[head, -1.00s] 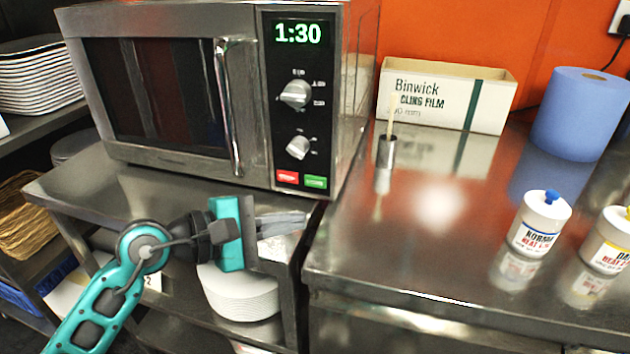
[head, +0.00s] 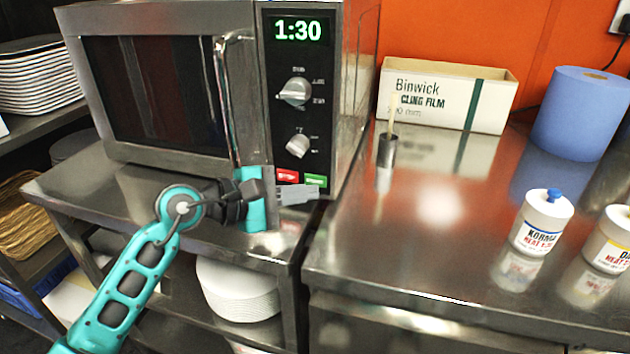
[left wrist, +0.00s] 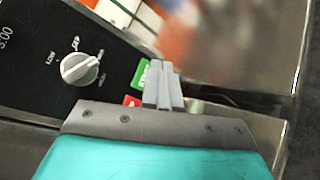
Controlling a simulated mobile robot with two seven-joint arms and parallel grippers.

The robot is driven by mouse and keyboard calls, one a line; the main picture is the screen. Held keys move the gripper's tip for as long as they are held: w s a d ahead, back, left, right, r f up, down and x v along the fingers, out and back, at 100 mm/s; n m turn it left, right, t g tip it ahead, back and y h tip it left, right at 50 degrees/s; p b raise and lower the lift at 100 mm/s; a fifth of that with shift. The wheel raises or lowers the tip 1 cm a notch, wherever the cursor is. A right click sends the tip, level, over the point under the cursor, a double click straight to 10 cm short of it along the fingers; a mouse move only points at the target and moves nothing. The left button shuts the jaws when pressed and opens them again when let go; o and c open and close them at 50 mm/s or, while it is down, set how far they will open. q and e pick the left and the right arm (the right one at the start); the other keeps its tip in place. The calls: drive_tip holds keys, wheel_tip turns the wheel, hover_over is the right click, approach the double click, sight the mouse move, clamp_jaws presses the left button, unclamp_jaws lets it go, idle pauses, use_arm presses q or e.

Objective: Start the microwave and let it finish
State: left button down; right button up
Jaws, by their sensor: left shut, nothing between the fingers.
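The microwave (head: 160,95) stands on a steel table with its door shut, and its display (head: 298,31) reads 1:30. Two knobs sit below the display, with a red button (head: 287,176) and a green button (head: 315,180) under them. My left gripper (head: 316,192) is shut and empty, its fingertips just below the green button in the head view. In the left wrist view the fingertips (left wrist: 158,68) overlap the edge of the green button (left wrist: 141,75). I cannot tell whether they touch it. The red button (left wrist: 131,100) is partly hidden behind the gripper there. My right gripper is not in view.
A cling film box (head: 447,94), a small metal pot with a stick (head: 387,151), a blue roll (head: 580,113) and labelled white bottles (head: 541,224) stand on the right counter. Stacked plates (head: 238,290) sit on the shelf below. The counter's middle is clear.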

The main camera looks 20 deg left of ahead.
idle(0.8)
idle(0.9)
use_arm(q)
drive_tip(key=shift+w, duration=0.15)
drive_tip(key=shift+w+b, duration=0.3)
